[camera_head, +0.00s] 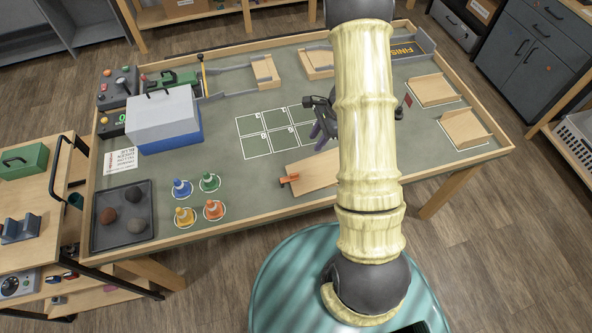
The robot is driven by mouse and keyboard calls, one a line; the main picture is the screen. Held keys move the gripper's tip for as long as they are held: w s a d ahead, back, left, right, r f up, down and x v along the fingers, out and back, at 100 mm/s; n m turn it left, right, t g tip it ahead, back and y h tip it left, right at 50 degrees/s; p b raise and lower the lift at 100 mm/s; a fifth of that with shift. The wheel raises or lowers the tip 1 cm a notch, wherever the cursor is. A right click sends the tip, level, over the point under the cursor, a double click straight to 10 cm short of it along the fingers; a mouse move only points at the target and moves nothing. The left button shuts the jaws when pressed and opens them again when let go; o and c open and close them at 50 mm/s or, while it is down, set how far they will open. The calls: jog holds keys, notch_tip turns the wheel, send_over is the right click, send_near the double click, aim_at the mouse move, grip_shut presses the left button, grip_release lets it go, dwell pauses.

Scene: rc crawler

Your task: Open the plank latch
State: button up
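A pale wooden plank (312,176) lies along the front part of the table, its right end hidden behind my arm. A small orange piece (289,179), which looks like the latch, sits at the plank's left end. My gripper (319,134) is dark with purplish fingers and hangs behind the plank, at the right side of the green numbered squares, apart from the orange piece. My arm covers part of the gripper, and the finger gap is too small to judge. I see nothing clearly held in it.
Blue, green, yellow and orange cones (214,208) stand left of the plank. A dark tray (104,236) with round stones is at the front left, behind it a blue-and-white box (170,142). Wooden ramps (465,129) stand at the right. A raised wooden rim borders the table.

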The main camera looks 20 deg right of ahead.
aim_at(295, 174)
jog(key=shift+f, duration=0.1)
jog(key=p+x, duration=0.2)
jog(key=x, duration=1.5)
jog(key=shift+a+f+p, duration=0.1)
jog(key=shift+f+p, duration=0.05)
jog(key=shift+p, duration=0.25)
jog(key=shift+c, duration=0.2)
grip_shut()
